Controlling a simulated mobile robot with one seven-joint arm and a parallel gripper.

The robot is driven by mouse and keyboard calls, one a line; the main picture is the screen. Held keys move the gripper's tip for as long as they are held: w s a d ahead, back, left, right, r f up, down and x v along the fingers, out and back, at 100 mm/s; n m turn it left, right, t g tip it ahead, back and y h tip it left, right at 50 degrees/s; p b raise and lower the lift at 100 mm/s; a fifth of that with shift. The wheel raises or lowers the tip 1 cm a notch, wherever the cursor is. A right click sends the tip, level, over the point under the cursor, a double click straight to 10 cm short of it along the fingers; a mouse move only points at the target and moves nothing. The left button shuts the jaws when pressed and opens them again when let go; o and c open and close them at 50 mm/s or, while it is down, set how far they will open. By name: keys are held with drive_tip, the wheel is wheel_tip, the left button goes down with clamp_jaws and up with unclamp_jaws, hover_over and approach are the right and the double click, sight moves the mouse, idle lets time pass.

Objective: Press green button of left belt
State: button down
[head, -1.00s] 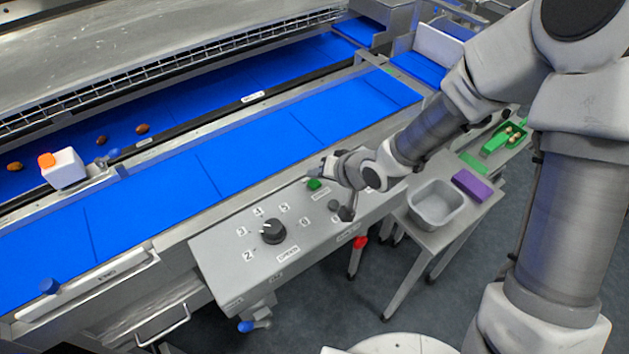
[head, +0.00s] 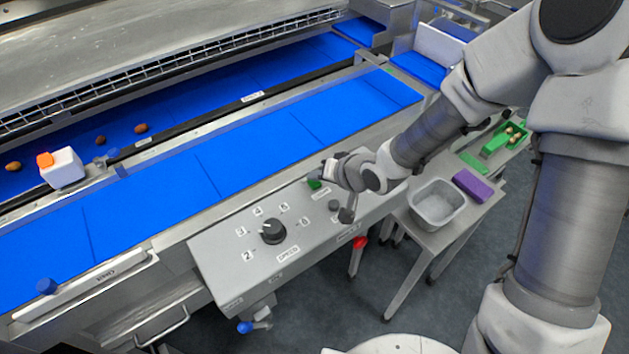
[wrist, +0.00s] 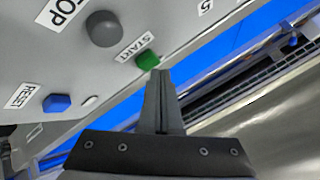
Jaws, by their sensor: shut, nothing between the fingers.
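The green button (head: 314,183) sits on the sloped grey control panel (head: 215,263) beside the front belt. In the wrist view the green button (wrist: 148,59) has a START label beside it. My gripper (wrist: 161,75) is shut and empty, its fingertips right at the button's lower edge in that view; I cannot tell whether they touch it. In the head view my gripper (head: 328,172) is over the panel next to the button, its fingertips partly hidden by the wrist.
The panel also carries a black speed knob (head: 272,231), a grey STOP button (wrist: 102,28) and a blue RESET button (wrist: 57,103). The blue front belt (head: 150,190) runs behind it. A grey tub (head: 437,203) and purple block (head: 473,185) are on a side table.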

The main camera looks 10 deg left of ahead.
sight(317, 186)
drive_tip(key=shift+f+b, duration=0.35)
drive_tip(key=shift+f, duration=0.15)
drive_tip(key=shift+r, duration=0.1)
idle(0.5)
drive_tip(key=shift+r+p, duration=0.8)
drive_tip(key=shift+p, duration=0.1)
wheel_tip(317, 186, up, 5)
drive_tip(key=p, duration=0.5)
drive_tip(key=shift+r, duration=0.1)
idle(0.4)
